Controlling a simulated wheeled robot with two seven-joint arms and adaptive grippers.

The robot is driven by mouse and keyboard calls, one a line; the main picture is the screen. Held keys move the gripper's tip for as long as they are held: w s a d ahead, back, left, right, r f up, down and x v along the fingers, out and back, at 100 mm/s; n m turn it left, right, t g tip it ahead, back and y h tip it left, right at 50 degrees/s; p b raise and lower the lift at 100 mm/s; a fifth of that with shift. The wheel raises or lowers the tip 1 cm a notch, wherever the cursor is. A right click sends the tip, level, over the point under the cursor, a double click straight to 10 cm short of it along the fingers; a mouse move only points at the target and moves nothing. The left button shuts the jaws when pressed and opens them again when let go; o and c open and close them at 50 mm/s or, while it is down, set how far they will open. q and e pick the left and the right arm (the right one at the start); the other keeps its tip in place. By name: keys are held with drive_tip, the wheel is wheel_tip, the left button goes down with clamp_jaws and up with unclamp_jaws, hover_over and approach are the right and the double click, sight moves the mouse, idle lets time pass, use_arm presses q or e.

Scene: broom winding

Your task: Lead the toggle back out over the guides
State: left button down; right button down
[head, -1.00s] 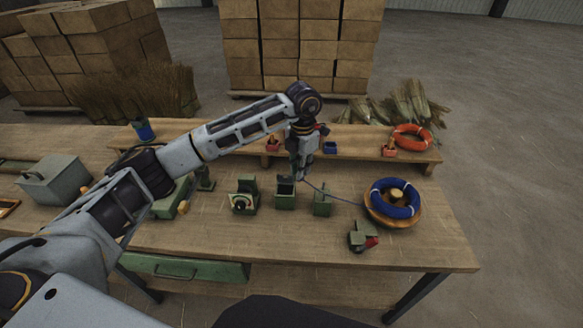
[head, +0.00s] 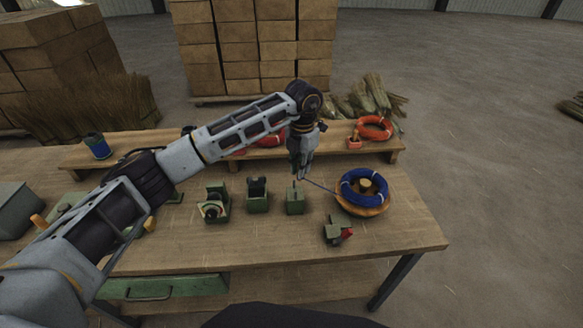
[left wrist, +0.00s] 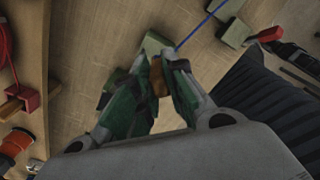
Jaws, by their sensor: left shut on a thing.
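My left gripper (head: 301,172) is shut on the toggle, a small brown wooden piece (left wrist: 158,84) between its fingers in the left wrist view. In the head view the fingers hide the toggle. The guides are green blocks in a row on the bench: a middle one (head: 258,197) and a right one (head: 295,203). The gripper is just above the right guide; I cannot tell if they touch. A thin blue cord (head: 322,187) runs from near the gripper to a blue coil (head: 363,190) on a round wooden base. My right gripper is not in view.
A green block with a dial (head: 213,206) stands left of the guides. A green clamp with a red part (head: 338,231) sits in front of the coil. A raised shelf (head: 335,148) behind holds an orange ring (head: 375,128). The bench front is mostly clear.

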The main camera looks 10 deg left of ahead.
use_arm(q)
drive_tip(key=d, duration=0.2)
drive_tip(key=w+d, duration=0.1)
drive_tip(key=shift+d, duration=0.35)
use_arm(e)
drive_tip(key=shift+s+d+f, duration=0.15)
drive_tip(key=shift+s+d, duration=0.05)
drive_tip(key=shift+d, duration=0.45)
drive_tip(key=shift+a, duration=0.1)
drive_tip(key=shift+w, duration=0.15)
